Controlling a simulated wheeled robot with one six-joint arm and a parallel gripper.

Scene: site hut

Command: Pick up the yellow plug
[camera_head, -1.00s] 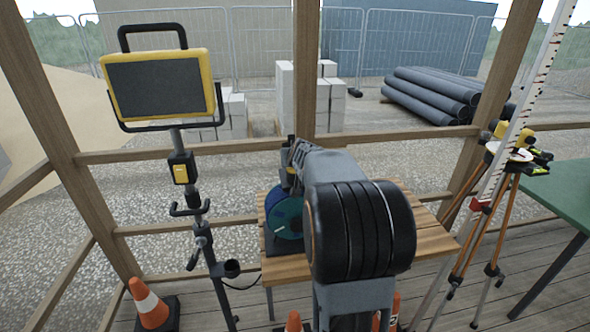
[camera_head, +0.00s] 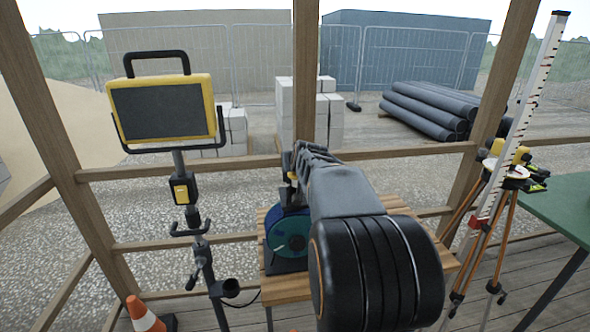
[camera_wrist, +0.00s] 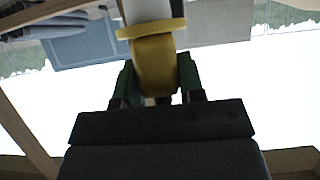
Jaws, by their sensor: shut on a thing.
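The yellow plug (camera_wrist: 155,65) is between the two green-tipped fingers of my gripper (camera_wrist: 158,82) in the wrist view. The fingers are shut on it, one on each side. A pale part, whose nature I cannot tell, shows above the plug's wider yellow rim. In the head view a small yellow patch (camera_head: 291,176) shows at the far end of my arm, above the cable reel; the gripper is mostly hidden by my arm there.
The blue-green reel (camera_head: 287,235) stands on a wooden table (camera_head: 290,290), close below my gripper. A yellow work light (camera_head: 162,108) on a stand is at the left. A tripod (camera_head: 488,235) with a measuring staff (camera_head: 528,95) and a green table (camera_head: 560,210) are at the right.

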